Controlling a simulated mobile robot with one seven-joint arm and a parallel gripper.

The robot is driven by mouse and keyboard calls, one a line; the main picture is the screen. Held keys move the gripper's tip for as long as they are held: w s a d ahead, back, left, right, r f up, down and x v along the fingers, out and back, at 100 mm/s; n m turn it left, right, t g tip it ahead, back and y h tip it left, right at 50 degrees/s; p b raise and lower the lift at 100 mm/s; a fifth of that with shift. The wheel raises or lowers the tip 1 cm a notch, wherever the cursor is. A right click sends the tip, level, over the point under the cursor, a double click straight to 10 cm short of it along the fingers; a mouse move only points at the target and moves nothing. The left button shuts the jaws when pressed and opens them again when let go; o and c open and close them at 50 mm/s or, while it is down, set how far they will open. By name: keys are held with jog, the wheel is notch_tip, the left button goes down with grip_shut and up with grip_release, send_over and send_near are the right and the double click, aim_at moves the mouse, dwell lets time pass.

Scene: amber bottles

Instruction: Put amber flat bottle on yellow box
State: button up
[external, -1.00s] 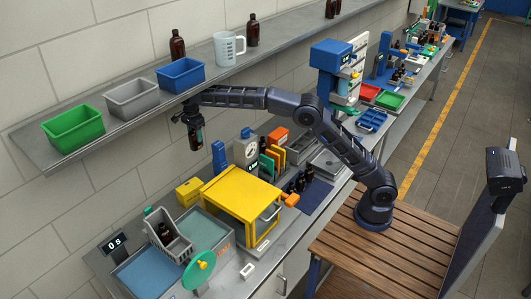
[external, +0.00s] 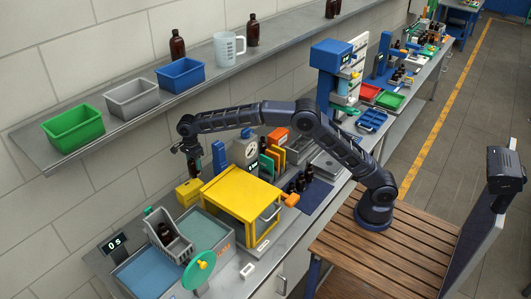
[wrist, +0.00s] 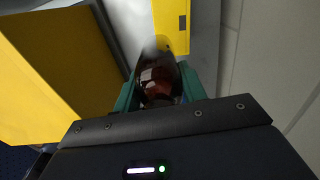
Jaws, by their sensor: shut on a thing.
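My gripper (external: 194,166) points down above the workbench, close over a small yellow box (external: 188,192). Its teal fingers (wrist: 158,90) are shut on an amber flat bottle (wrist: 157,72), dark brown and glassy in the wrist view. In the external view the held bottle is too small and dark to make out clearly. The small yellow box (wrist: 171,25) shows past the bottle's far end in the wrist view, apart from it as far as I can tell.
A large yellow cabinet (external: 240,190) with a handle stands right of the small box. A teal-grey tray with a grey bin (external: 168,238) holding a dark bottle lies in front. A wall shelf (external: 95,138) with bins, a jug and bottles runs behind.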

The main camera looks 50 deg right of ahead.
aim_at(196, 173)
jog(key=shift+f, duration=3.25)
jog(key=shift+f, duration=0.1)
jog(key=o, duration=1.1)
jog(key=shift+c, duration=0.2)
notch_tip(196, 173, up, 12)
jog(key=shift+r, duration=0.15)
jog(key=shift+s, duration=0.1)
